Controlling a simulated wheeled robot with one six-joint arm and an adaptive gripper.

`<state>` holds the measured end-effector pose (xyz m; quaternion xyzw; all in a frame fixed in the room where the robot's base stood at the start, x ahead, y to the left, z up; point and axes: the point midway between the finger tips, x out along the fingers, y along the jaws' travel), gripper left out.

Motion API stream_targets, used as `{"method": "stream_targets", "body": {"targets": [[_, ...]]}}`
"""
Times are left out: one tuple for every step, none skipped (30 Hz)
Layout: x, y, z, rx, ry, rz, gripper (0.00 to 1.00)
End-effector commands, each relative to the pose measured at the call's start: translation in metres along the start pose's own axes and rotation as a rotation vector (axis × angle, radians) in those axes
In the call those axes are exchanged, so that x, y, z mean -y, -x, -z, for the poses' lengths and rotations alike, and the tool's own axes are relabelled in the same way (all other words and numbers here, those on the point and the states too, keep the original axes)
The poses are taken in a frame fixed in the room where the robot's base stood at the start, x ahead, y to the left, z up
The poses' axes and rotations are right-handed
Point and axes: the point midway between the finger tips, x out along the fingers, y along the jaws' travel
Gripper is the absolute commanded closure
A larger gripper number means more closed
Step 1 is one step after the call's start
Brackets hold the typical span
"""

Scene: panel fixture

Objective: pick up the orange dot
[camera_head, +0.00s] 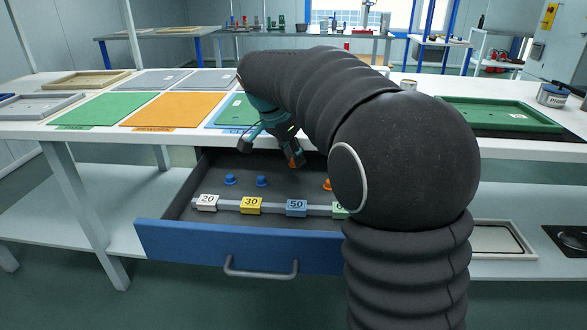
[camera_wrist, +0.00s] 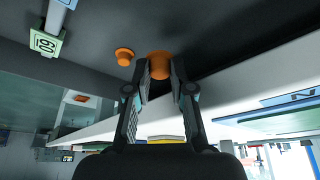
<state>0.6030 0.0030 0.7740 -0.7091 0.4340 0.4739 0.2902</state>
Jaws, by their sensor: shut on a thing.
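My gripper (camera_head: 292,158) reaches down over the back of the open drawer (camera_head: 240,245). It is shut on an orange dot (camera_wrist: 159,64), a round knob-like piece between the fingertips in the wrist view. A little of this dot also shows below the fingers in the head view. A second orange dot (camera_wrist: 124,56) stands on the drawer floor beside the held one, to its left in the wrist view. I cannot tell whether the held dot still touches the drawer floor.
Two blue dots (camera_head: 230,179) (camera_head: 262,181) stand in the drawer's left part. Numbered blocks, such as the yellow one (camera_head: 250,206), sit on a rail near the drawer front. The tabletop above holds green and orange mats (camera_head: 173,109) and trays. My arm hides the drawer's right side.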

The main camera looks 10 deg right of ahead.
Motion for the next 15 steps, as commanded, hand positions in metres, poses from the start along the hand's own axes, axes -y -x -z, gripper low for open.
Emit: {"method": "stream_targets", "body": {"targets": [[0.001,0.01,0.005,-0.002,-0.002,0.004,0.89],[0.001,0.015,0.007,-0.001,-0.002,0.002,0.89],[0.001,0.022,0.01,-0.002,-0.002,0.003,0.89],[0.001,0.027,0.011,-0.001,-0.002,0.003,0.89],[0.0,0.032,0.013,-0.001,-0.001,0.002,0.89],[0.001,0.038,0.016,-0.002,-0.001,0.003,0.89],[0.001,0.043,0.018,-0.001,-0.002,0.002,0.89],[0.001,0.048,0.02,-0.002,-0.002,0.002,0.89],[0.001,0.054,0.023,-0.001,-0.002,0.002,0.89],[0.001,0.059,0.025,-0.001,-0.002,0.002,0.89],[0.001,0.064,0.027,-0.001,-0.001,0.002,0.89],[0.001,0.07,0.029,-0.001,-0.001,0.002,0.89],[0.001,0.074,0.031,-0.001,-0.001,0.001,0.89],[0.001,0.078,0.033,-0.001,-0.002,0.002,0.89],[0.001,0.084,0.035,-0.001,-0.002,0.001,0.89]]}}
